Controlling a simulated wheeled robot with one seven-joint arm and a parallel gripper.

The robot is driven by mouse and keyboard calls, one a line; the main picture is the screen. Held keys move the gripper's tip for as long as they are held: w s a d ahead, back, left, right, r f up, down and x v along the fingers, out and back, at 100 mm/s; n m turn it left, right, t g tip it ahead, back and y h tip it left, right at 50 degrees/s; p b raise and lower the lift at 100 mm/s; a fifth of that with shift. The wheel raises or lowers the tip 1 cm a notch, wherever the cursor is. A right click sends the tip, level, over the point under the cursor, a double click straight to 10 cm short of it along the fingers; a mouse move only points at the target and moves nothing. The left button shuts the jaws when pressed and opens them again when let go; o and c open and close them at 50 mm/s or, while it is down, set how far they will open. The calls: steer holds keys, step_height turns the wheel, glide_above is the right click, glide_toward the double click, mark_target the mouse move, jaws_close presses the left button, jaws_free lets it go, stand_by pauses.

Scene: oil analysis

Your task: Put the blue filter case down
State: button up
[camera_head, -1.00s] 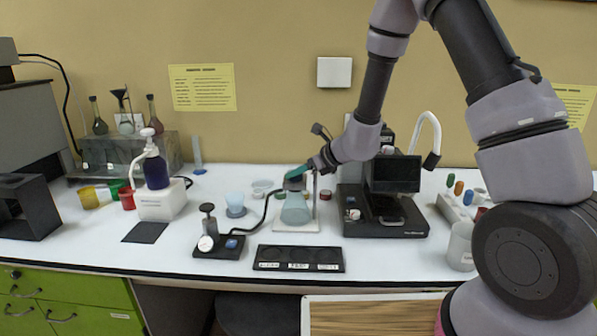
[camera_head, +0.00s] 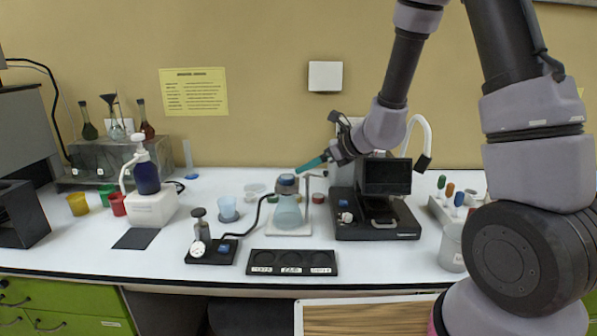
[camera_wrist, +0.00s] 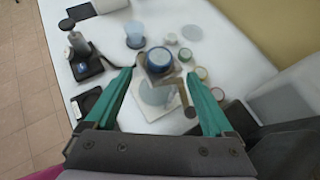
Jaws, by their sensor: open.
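The blue filter case (camera_head: 286,180) sits on top of the flask (camera_head: 288,212), which stands on a white base (camera_head: 290,230). In the wrist view the case is a round blue-topped piece (camera_wrist: 158,58) at the centre, above the flask (camera_wrist: 155,93). My gripper (camera_head: 303,170) has teal fingers and is open, just right of and above the case. In the wrist view its fingertips (camera_wrist: 160,75) stand apart on either side of the case, with visible gaps and nothing held.
A black device with a screen (camera_head: 378,200) stands close right of the flask. A black labelled tray (camera_head: 292,263) lies in front. A small pump (camera_head: 208,240) with a hose and a blue cup (camera_head: 227,208) are at left. White table shows between them.

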steer(key=s+d+r+n+g, duration=0.1)
steer(key=s+d+r+n, duration=0.2)
steer(key=s+r+n, duration=0.4)
steer(key=s+d+r+n+g, duration=0.15)
steer(key=s+r+n, duration=0.3)
steer(key=r, duration=0.45)
steer(key=s+d+r+n+t+h, duration=0.1)
steer(key=s+d+r+n+h, duration=0.2)
steer(key=s+d+n, duration=0.2)
steer(key=s+d+r+n+t+h, duration=0.2)
steer(key=s+d, duration=0.4)
steer(key=d, duration=0.4)
steer(key=r+n+h, duration=0.1)
steer(key=n+h, duration=0.1)
steer(key=shift+n, duration=0.35)
